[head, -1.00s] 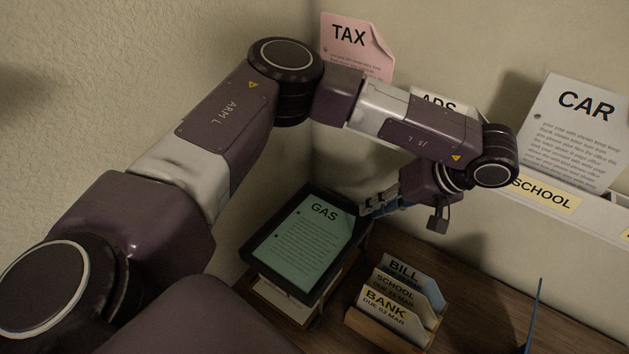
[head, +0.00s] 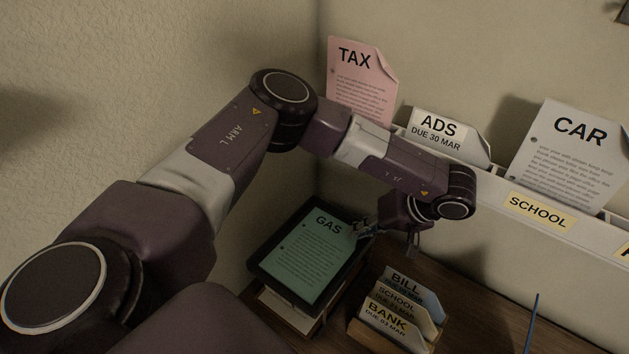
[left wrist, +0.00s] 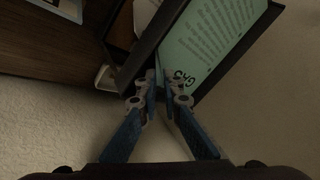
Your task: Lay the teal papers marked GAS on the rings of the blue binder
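The teal papers marked GAS (head: 312,262) lie in a black tray (head: 272,283) at the wall corner. They also show in the left wrist view (left wrist: 205,40), at the fingertips. My left gripper (head: 362,231) is at the papers' upper right edge, over the tray's rim. In the left wrist view my left gripper (left wrist: 159,82) has its blue fingers close together with a narrow gap between the tips. I see no grip on the papers. No binder rings show; a thin blue upright edge (head: 531,322) stands at the lower right, and I cannot tell whether it is the binder. My right gripper is out of view.
A wooden holder (head: 372,335) with BILL, SCHOOL and BANK cards (head: 386,322) stands right of the tray. A wall rack (head: 470,178) holds TAX (head: 362,90), ADS (head: 440,130) and CAR papers (head: 570,155). Other papers lie beneath the tray. Walls close in behind and left.

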